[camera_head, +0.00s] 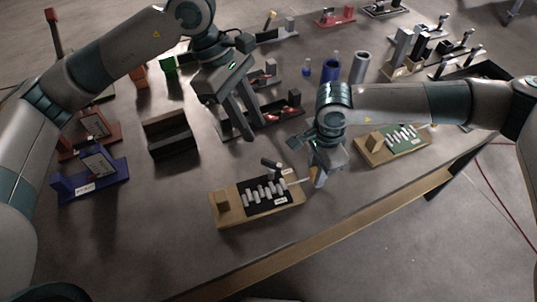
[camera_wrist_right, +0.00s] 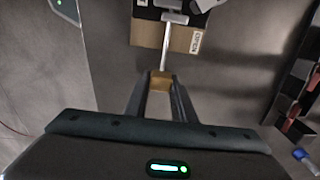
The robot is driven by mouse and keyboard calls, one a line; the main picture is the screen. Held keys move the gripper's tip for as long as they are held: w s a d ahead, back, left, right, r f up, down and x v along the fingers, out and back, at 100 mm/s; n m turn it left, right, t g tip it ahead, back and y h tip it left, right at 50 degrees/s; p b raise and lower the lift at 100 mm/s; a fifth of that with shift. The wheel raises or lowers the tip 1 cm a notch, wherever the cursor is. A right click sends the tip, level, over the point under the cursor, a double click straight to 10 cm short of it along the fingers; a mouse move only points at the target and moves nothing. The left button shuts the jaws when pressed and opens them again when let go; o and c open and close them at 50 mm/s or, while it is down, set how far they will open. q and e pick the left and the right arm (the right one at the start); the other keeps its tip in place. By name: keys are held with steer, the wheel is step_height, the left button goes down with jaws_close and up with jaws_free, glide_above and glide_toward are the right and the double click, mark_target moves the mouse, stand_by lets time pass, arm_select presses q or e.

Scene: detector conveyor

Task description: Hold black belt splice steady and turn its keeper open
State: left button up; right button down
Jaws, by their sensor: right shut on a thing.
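The black belt splice is a black pad (camera_head: 270,207) with several pale ribs, on a light wooden base (camera_head: 232,219) near the table's front edge. A thin pale rod, its keeper (camera_head: 297,182), sticks out on the right and ends in a tan grip. My right gripper (camera_head: 318,180) is shut on this tan grip. In the right wrist view the tan grip (camera_wrist_right: 160,82) sits between the fingers, with the rod (camera_wrist_right: 166,48) running to the base. My left gripper (camera_head: 241,134) is open and empty, above and behind the splice, apart from it.
A similar splice with a green pad (camera_head: 402,138) stands to the right. A black block-like holder (camera_head: 170,133) and a blue stand (camera_head: 92,184) are at the left. A holder with red parts (camera_head: 277,116) lies behind. The table left of the splice is clear.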

mark_target(271, 162)
arm_select(q)
steer(key=x, duration=1.1)
jaws_close()
